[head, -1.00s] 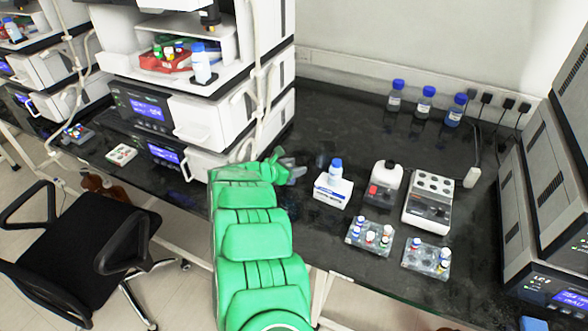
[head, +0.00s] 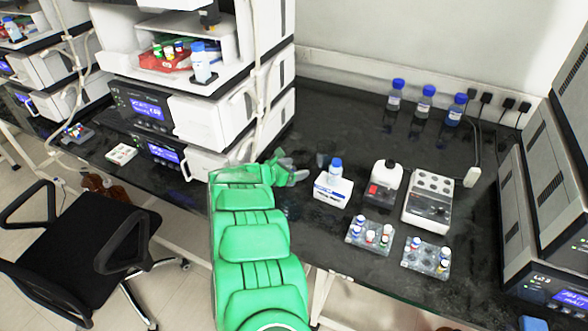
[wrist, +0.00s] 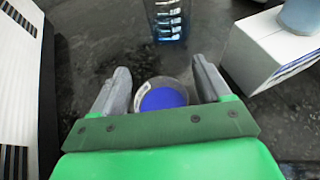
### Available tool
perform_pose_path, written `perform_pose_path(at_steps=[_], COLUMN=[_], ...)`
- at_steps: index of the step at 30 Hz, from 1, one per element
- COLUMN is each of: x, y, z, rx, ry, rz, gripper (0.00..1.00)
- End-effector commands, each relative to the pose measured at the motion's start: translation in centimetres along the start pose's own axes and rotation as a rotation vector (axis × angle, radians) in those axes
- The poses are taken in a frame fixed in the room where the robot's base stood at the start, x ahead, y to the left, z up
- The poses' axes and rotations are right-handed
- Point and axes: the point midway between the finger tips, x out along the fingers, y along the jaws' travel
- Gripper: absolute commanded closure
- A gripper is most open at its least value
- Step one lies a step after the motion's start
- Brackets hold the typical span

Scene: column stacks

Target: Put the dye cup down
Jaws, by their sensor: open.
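The dye cup (wrist: 163,98) shows in the wrist view as a pale round rim around a blue inside. It stands upright over the dark bench, between the two grey fingers of my gripper (wrist: 162,88). The fingers are open, one on each side of the cup, with a narrow gap on each side. The lower part of the cup is hidden behind my gripper's green body. In the head view my gripper (head: 291,174) is low over the bench, left of the white box, and I cannot make out the cup there.
A white box (head: 333,189) with a blue-capped bottle on top stands right of my gripper. A clear container (wrist: 167,20) is just beyond the cup. White instruments (head: 215,110) stand left. Vial racks (head: 370,237) and a white block (head: 428,200) are farther right.

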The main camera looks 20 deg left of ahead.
Motion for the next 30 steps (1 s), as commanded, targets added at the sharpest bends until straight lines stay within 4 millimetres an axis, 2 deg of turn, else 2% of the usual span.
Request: perform_pose_path(at_steps=[8, 24, 30], x=[-1.1, -7.2, -7.7], y=[0.0, 0.0, 0.0], z=[0.2, 0.2, 0.2], rx=[-0.001, -0.001, -0.001], ry=[0.001, 0.000, 0.000], rz=[0.000, 0.001, 0.000], gripper=[0.23, 0.23, 0.23])
